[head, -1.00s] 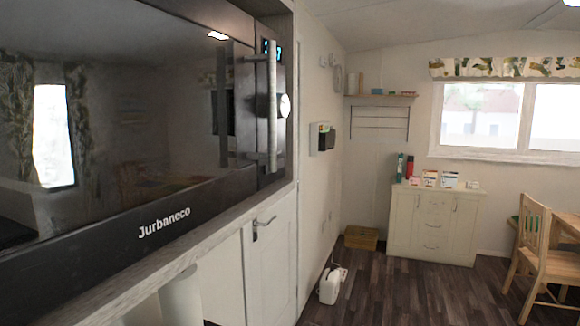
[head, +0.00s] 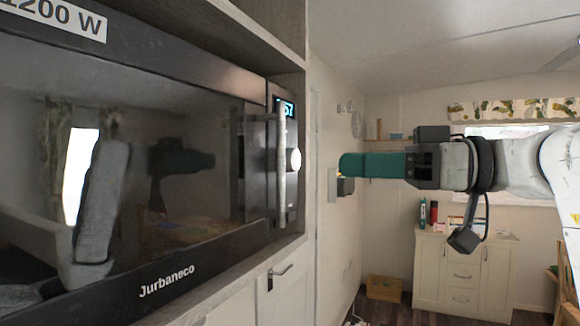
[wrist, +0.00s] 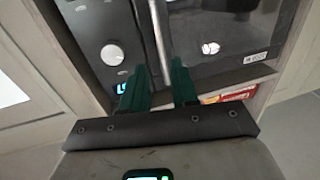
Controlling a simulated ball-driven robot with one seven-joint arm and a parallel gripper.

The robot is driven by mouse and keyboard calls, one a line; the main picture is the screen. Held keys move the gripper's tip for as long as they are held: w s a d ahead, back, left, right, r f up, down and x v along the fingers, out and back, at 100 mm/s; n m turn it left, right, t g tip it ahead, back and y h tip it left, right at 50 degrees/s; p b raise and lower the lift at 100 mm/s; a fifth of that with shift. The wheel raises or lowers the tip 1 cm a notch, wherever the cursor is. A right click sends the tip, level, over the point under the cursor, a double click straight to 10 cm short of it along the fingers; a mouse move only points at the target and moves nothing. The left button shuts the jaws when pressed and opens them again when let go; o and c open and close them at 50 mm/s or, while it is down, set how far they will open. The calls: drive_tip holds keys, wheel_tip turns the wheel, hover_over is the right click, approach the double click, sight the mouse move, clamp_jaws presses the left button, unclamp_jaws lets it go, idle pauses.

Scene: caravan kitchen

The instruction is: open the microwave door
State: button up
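The black microwave (head: 140,215) fills the left of the head view, set in a cabinet niche. Its door (head: 150,160) looks shut. A vertical silver handle (head: 281,170) stands at the door's right edge, beside the control panel with a lit display (head: 285,107) and a round knob (head: 295,159). My gripper (head: 345,165) with green fingers points at the handle from the right, with a gap between them. In the wrist view the two fingers (wrist: 160,80) are apart with nothing between them, and the handle (wrist: 158,35) lies ahead, in line with the gap.
The niche's frame (head: 290,60) rises close above the microwave. A lower cabinet door (head: 285,305) is beneath it. A small box (head: 345,186) hangs on the wall behind my gripper. A pale drawer cabinet (head: 465,270) stands at the back.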

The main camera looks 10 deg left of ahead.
sight(282, 164)
drive_tip(key=a+p, duration=0.1)
drive_tip(key=a, duration=0.2)
drive_tip(key=w+a+p, duration=0.1)
drive_tip(key=a, duration=0.3)
drive_tip(key=a+p, duration=0.1)
drive_tip(key=a, duration=0.2)
drive_tip(key=shift+w+a, duration=0.3)
clamp_jaws()
